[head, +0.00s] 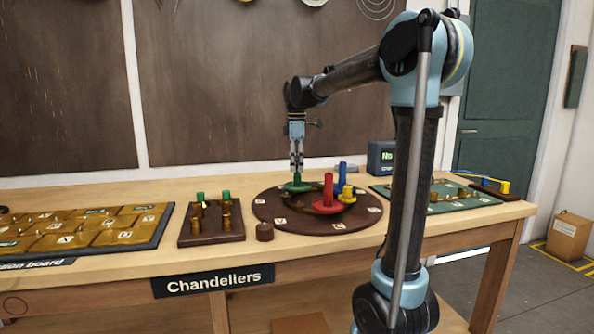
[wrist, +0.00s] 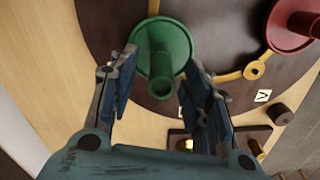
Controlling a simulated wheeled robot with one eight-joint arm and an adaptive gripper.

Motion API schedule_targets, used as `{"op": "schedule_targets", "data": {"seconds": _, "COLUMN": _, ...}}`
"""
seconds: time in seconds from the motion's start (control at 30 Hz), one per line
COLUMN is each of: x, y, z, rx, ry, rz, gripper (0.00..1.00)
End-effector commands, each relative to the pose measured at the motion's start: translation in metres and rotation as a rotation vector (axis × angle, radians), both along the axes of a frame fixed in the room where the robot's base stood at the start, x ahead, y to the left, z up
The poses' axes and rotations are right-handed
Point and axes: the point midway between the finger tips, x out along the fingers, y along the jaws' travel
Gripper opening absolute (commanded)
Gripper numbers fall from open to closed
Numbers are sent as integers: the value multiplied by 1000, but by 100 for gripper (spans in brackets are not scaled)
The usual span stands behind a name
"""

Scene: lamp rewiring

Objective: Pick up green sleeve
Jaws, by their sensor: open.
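The green sleeve (head: 297,185) has a wide flange and a narrower tube. It is at the left part of the round dark board (head: 279,224) in the head view. In the wrist view the green sleeve (wrist: 166,60) shows its flange, with its tube pointing toward the camera. My gripper (head: 297,168) is directly above it, pointing down. In the wrist view my gripper (wrist: 163,75) is open, with one finger on each side of the sleeve's tube. I cannot tell whether the fingers touch it.
On the round board stand a red sleeve (head: 327,193), a blue sleeve (head: 342,176) and a yellow piece (head: 347,194). A dark block with brass and green pieces (head: 211,238) lies to the left, and a small brown cylinder (head: 265,232) stands nearby. A green board (head: 465,198) is at right.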

Motion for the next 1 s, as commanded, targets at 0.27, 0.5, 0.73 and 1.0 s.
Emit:
{"op": "schedule_targets", "data": {"seconds": 0.27, "x": 0, "y": 0, "z": -15, "rx": 0, "ry": 0, "rz": -1, "gripper": 44}}
{"op": "schedule_targets", "data": {"seconds": 0.5, "x": 0, "y": 0, "z": -15, "rx": 0, "ry": 0, "rz": 0, "gripper": 24}}
{"op": "schedule_targets", "data": {"seconds": 0.73, "x": 0, "y": 0, "z": -15, "rx": 0, "ry": 0, "rz": 0, "gripper": 3}}
{"op": "schedule_targets", "data": {"seconds": 1.0, "x": 0, "y": 1, "z": -12, "rx": 0, "ry": 0, "rz": 1, "gripper": 3}}
